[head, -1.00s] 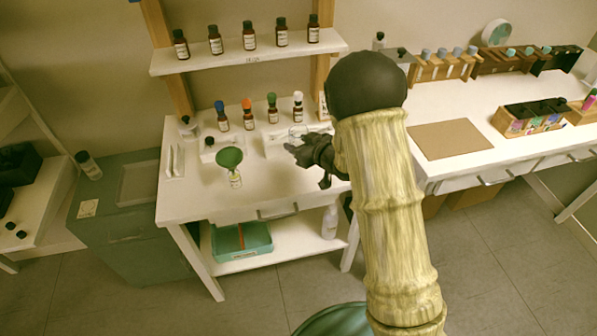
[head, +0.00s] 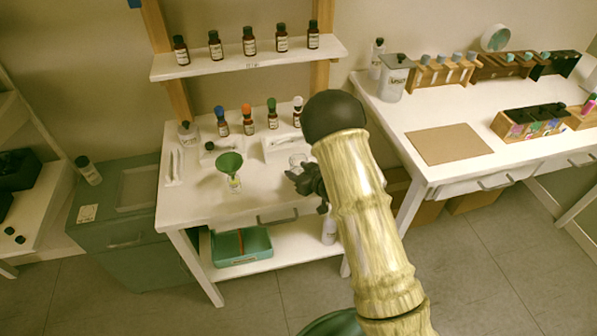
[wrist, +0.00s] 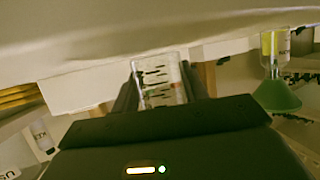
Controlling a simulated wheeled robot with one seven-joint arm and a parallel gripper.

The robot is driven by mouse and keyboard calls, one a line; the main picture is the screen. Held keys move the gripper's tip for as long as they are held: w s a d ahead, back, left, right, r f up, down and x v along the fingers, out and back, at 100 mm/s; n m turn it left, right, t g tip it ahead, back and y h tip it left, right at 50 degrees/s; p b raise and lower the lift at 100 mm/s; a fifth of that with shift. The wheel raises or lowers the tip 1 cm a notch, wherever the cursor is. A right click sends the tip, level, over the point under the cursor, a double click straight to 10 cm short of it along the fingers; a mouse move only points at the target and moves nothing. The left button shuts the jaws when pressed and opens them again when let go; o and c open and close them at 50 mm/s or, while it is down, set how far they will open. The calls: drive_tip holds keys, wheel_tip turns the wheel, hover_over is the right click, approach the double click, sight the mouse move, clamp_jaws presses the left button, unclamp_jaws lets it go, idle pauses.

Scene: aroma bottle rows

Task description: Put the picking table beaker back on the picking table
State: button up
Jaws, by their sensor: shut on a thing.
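The clear glass beaker with dark graduation marks (wrist: 160,82) sits between the two dark fingers of my gripper (wrist: 160,90) in the wrist view, which looks upside down. In the head view my gripper (head: 303,174) is at the right part of the small white picking table (head: 200,203), and the beaker (head: 298,160) shows faintly at its fingertips. My gripper is shut on the beaker. Whether the beaker's base touches the tabletop cannot be told. My arm covers the table's right edge.
A green funnel (head: 230,162) stands in a small bottle left of the beaker. Several dropper bottles (head: 248,120) stand behind, near a white block (head: 278,150). The front middle of the table is clear. A shelf of bottles (head: 250,62) hangs above.

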drive_tip(key=shift+f, duration=0.25)
drive_tip(key=shift+f, duration=0.15)
drive_tip(key=o, duration=1)
drive_tip(key=shift+r, duration=0.2)
drive_tip(key=v, duration=1.2)
drive_tip(key=shift+b, duration=0.45)
